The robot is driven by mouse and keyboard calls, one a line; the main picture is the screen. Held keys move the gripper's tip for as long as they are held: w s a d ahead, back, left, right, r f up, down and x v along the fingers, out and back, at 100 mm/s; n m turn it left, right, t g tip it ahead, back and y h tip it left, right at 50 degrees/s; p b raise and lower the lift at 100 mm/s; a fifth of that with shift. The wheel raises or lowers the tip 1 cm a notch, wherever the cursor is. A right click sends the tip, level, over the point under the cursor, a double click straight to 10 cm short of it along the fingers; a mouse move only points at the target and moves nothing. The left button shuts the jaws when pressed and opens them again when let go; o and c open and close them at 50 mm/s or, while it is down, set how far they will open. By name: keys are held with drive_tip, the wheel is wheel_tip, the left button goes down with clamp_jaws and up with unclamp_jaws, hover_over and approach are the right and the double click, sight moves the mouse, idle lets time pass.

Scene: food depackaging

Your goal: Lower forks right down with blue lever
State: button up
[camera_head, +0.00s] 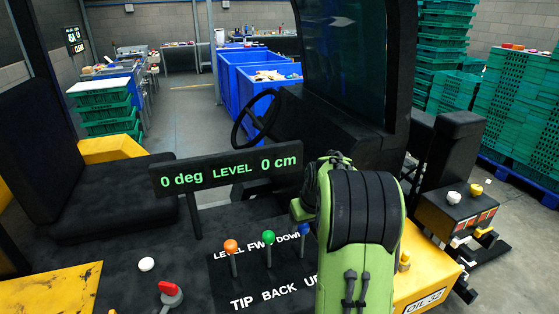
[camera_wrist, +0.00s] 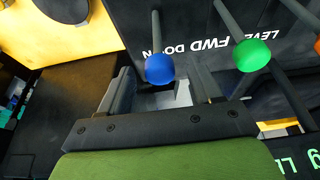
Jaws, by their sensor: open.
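The blue lever's round knob (camera_wrist: 160,68) shows in the wrist view at the opening between the fingertips of my gripper (camera_wrist: 160,82). My gripper is open, one finger on each side of the knob in the picture; I cannot tell whether either touches it. In the head view the blue lever (camera_head: 304,230) is partly hidden behind my green arm, and my fingers are hidden. The display (camera_head: 228,171) reads "0 deg LEVEL 0 cm". The lever panel (camera_head: 222,290) carries the words LEVEL, FWD, DOWN, TIP, BACK and a partly covered word.
The green lever (camera_head: 268,238) stands just left of the blue one, then the orange lever (camera_head: 231,246). Both also show right of the blue knob in the wrist view. The steering wheel (camera_head: 257,118) is beyond the display. A red-topped knob (camera_head: 168,288) and white button (camera_head: 146,264) lie left.

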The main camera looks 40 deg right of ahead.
drive_tip(key=p+v, duration=0.3)
drive_tip(key=v, duration=0.2)
drive_tip(key=shift+s+r, duration=0.2)
drive_tip(key=shift+r, duration=0.1)
drive_tip(key=p+v, duration=0.2)
drive_tip(key=v, duration=1.4)
